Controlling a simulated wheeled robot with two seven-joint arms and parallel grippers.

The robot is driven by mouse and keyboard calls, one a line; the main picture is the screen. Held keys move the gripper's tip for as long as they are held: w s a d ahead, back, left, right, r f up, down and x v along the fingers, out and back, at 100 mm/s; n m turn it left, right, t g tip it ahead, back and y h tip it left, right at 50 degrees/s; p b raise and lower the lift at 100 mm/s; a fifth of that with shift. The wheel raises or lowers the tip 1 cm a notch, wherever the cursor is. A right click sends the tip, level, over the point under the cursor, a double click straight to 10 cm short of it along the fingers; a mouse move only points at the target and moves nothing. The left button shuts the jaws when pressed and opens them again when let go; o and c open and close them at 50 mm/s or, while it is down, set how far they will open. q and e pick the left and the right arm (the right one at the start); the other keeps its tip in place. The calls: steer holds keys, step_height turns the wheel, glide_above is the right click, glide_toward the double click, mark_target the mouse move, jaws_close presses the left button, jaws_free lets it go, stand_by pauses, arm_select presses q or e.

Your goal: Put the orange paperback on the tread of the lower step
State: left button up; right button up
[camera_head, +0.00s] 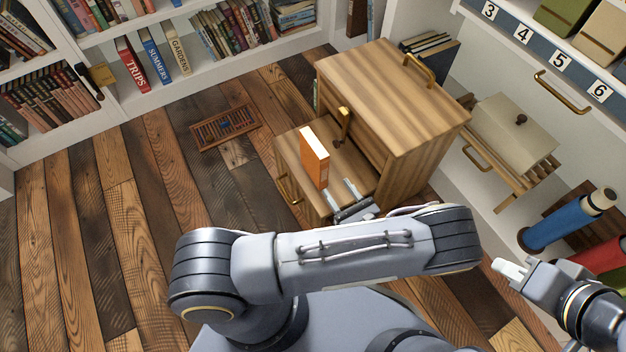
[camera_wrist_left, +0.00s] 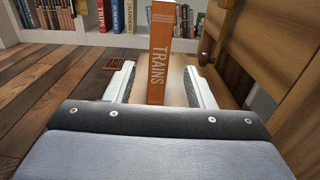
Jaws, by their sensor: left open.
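The orange paperback (camera_head: 313,165), with TRAINS on its spine (camera_wrist_left: 162,55), stands upright on the lower step's tread (camera_head: 349,168) of a wooden step unit. The tread also shows beside the book in the left wrist view (camera_wrist_left: 176,88). My left gripper (camera_head: 341,191) is open at the near side of the book. In the left wrist view its fingers lie on either side of the spine, with gaps showing. My right gripper (camera_head: 509,268) is at the lower right, away from the steps; its finger gap is unclear.
The taller upper step (camera_head: 390,90) rises right of the tread, with brass handles. A floor grate (camera_head: 225,128) lies to the left on open plank floor. Bookshelves (camera_head: 170,85) line the back. A beige box (camera_head: 512,130) and rolled tubes (camera_head: 565,222) are on the right.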

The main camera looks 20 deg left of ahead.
arm_select(q)
steer(key=s+a+r+n+g+h, duration=0.1)
steer(key=s+a+r+n+h, duration=0.2)
steer(key=r+n, duration=0.6)
steer(key=s+a+r+n+g+h, duration=0.2)
steer(key=s+a+r+n+h, duration=0.1)
steer(key=s+r+n+h, duration=0.5)
steer(key=s+a+r+n+g+h, duration=0.2)
steer(key=s+r+n+h, duration=0.4)
steer(key=r+n, duration=0.4)
steer(key=shift+a+r+h, duration=0.45)
steer(key=shift+r+h, duration=0.25)
steer(key=shift+r, duration=0.25)
